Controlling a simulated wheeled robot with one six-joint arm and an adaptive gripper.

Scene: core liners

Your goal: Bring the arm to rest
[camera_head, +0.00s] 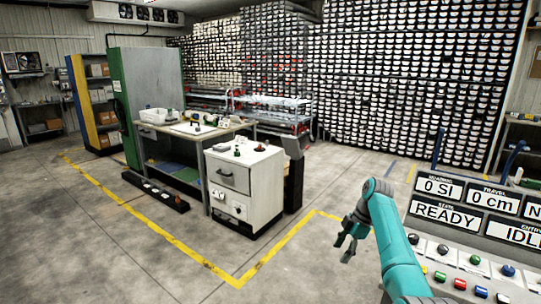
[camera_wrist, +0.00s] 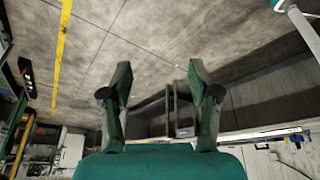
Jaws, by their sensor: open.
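My teal arm rises at the lower right of the head view, and my gripper (camera_head: 349,238) hangs at its end over the open concrete floor. The jaws are open and nothing shows between them. In the wrist view the two fingers of my gripper (camera_wrist: 160,85) stand well apart, with bare floor and part of a grey frame beyond them. The gripper touches nothing that I can see.
A control panel (camera_head: 475,215) with readouts and coloured buttons stands close at right of my arm. A white cabinet (camera_head: 245,190) and a workbench (camera_head: 190,130) stand at left centre. Core racks (camera_head: 400,80) fill the back wall. Floor with yellow lines (camera_head: 236,278) is clear.

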